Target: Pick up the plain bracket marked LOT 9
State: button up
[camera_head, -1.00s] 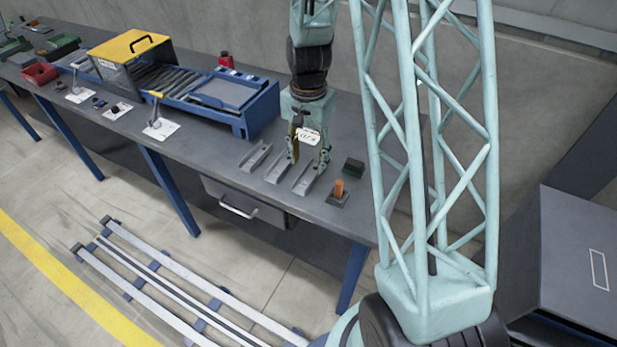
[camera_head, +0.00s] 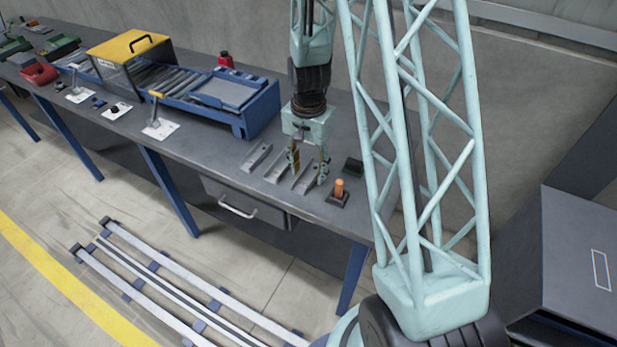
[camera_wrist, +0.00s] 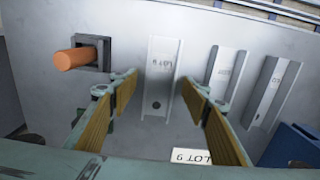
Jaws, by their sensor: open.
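Three grey channel-shaped brackets lie side by side on the bench. The bracket nearest the orange peg (camera_head: 303,179) carries small upside-down lettering that looks like LOT 9 in the wrist view (camera_wrist: 162,80), with a dark round spot near its lower end. The middle bracket (camera_head: 278,168) and the far bracket (camera_head: 257,157) have faint marks I cannot read. My gripper (camera_head: 308,170) is open and empty, its fingers on either side of the nearest bracket; contact cannot be told. In the wrist view a white label (camera_wrist: 192,156) reading LOT 9 shows at the bottom; its support is unclear.
An orange peg in a dark square base (camera_head: 339,195) stands close beside the gripper. A dark block (camera_head: 353,166) lies behind it. A blue-framed roller conveyor (camera_head: 245,105) stands to the left. The bench's front edge is near.

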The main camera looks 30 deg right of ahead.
aim_at(309, 178)
jog(key=shift+c, duration=0.7)
jog(key=c, duration=0.9)
jog(key=shift+o, duration=0.2)
jog(key=shift+r, duration=0.1)
notch_tip(309, 178, up, 10)
jog(key=p, duration=0.1)
dwell(0.5)
